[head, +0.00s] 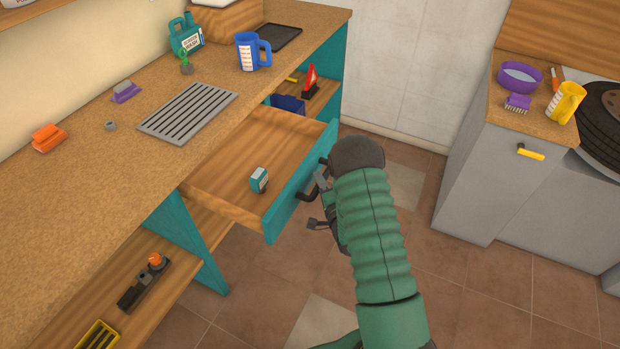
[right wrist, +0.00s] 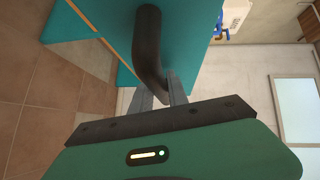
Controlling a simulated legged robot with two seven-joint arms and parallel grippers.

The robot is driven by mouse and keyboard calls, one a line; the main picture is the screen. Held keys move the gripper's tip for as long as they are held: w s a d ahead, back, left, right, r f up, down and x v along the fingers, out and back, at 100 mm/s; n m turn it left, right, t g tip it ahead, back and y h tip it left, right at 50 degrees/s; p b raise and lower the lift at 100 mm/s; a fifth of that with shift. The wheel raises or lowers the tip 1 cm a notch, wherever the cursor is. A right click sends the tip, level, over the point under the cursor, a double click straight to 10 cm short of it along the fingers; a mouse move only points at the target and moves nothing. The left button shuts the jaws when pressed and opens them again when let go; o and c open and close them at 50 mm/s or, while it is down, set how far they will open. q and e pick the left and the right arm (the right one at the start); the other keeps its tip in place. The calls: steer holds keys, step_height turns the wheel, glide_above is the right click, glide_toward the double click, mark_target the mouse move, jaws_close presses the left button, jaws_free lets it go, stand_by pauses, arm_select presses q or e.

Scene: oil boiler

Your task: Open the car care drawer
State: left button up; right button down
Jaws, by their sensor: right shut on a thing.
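The drawer (head: 297,188) under the workbench is pulled well out, with a teal front and wooden inside. A small teal and white item (head: 259,179) stands in it. The drawer's black bar handle (head: 311,190) is on the outer face. My right gripper (head: 318,200) is at this handle. In the right wrist view the gripper's fingers (right wrist: 164,93) are shut on the dark handle (right wrist: 148,55), against the teal drawer front (right wrist: 185,35). My left gripper is not in view.
The workbench top (head: 75,195) holds a grey grate (head: 188,111), a blue jug (head: 252,51) and several small items. A grey cabinet (head: 476,170) stands at the right. The tiled floor (head: 270,290) between them is clear apart from my arm.

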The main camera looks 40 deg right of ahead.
steer(key=shift+s+d+r, duration=0.15)
steer(key=shift+d+r, duration=0.1)
steer(key=shift+d, duration=0.15)
steer(key=c, duration=1.6)
jaws_free()
steer(key=shift+o, duration=1.4)
steer(key=shift+f, duration=0.1)
steer(key=shift+d+f, duration=0.1)
steer(key=shift+f, duration=0.1)
steer(key=shift+a, duration=0.2)
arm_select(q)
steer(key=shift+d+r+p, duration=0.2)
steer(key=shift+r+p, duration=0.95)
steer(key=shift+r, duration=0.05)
arm_select(e)
steer(key=v, duration=1.6)
steer(key=shift+s+f, duration=0.1)
steer(key=shift+s, duration=0.2)
